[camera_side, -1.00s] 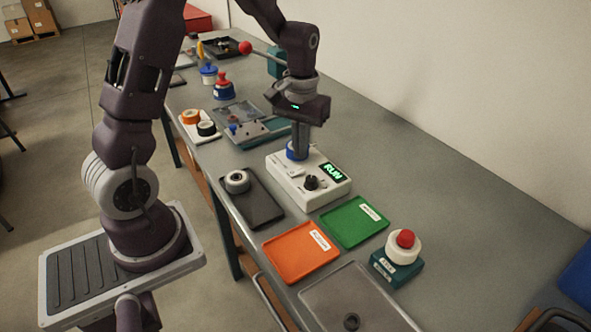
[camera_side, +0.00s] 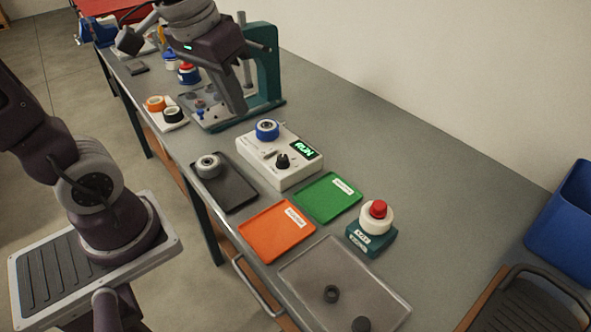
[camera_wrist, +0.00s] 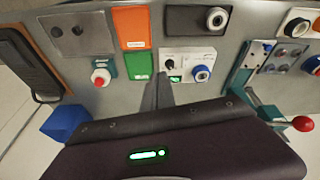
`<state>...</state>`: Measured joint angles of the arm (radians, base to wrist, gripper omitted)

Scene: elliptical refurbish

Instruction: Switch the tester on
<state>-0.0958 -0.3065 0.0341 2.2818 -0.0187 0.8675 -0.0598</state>
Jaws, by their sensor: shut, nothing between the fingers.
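The tester is a white box (camera_side: 268,177) on the bench with a black knob (camera_side: 282,161) and a lit green display (camera_side: 305,149) that appears to read RUN. A blue ring-shaped part with a grey centre (camera_side: 267,129) sits on its top. The tester also shows in the wrist view (camera_wrist: 182,56), with its display lit green. My gripper (camera_side: 240,112) is shut and empty, in the air beyond the tester, in front of the green press. In the wrist view my shut fingers (camera_wrist: 163,78) point toward the tester's near edge.
A dark tray with a grey ring (camera_side: 208,166), an orange tray (camera_side: 275,232) and a green tray (camera_side: 328,198) lie around the tester. A red push button on a green base (camera_side: 377,211) stands at right. The green press (camera_side: 265,65) stands behind. A blue bin (camera_side: 560,215) is far right.

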